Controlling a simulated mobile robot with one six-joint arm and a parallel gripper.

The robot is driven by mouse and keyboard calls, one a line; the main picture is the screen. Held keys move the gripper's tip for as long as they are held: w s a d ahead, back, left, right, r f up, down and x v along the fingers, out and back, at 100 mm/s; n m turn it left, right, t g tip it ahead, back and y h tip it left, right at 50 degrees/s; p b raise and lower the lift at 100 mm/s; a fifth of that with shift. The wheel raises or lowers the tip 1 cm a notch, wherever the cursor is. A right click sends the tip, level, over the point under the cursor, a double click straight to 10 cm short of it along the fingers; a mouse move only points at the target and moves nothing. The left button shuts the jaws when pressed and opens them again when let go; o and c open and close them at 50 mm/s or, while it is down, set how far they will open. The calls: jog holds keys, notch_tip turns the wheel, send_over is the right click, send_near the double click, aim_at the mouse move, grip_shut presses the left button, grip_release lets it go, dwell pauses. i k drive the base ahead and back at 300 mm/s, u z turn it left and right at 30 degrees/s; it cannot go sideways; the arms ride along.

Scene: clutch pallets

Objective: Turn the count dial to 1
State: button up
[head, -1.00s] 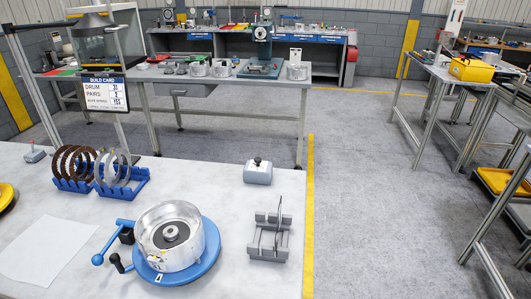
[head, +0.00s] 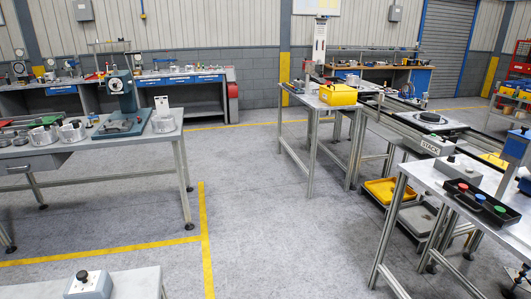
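No dial with readable numbers shows in the head view. A grey box with a black knob on top (head: 88,284) sits on the near bench at the lower left. Another black knob (head: 452,160) stands on a grey box at the near right bench, by the sign "STACK" (head: 429,147). I cannot tell whether either is the count dial, and no setting is readable. My gripper is not in view.
The right bench (head: 420,176) carries a black tray with coloured buttons (head: 474,197). Yellow (head: 386,190) and grey trays sit low beside it. A long bench (head: 85,152) stands at left. The grey floor between is clear, with yellow lines (head: 205,235).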

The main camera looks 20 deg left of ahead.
aim_at(82, 274)
jog(key=z, duration=0.05)
jog(key=i, duration=1.75)
jog(key=z, duration=0.75)
jog(key=k, duration=0.2)
jog(key=u, duration=3.1)
jog(key=k, duration=0.2)
jog(key=u, duration=1.55)
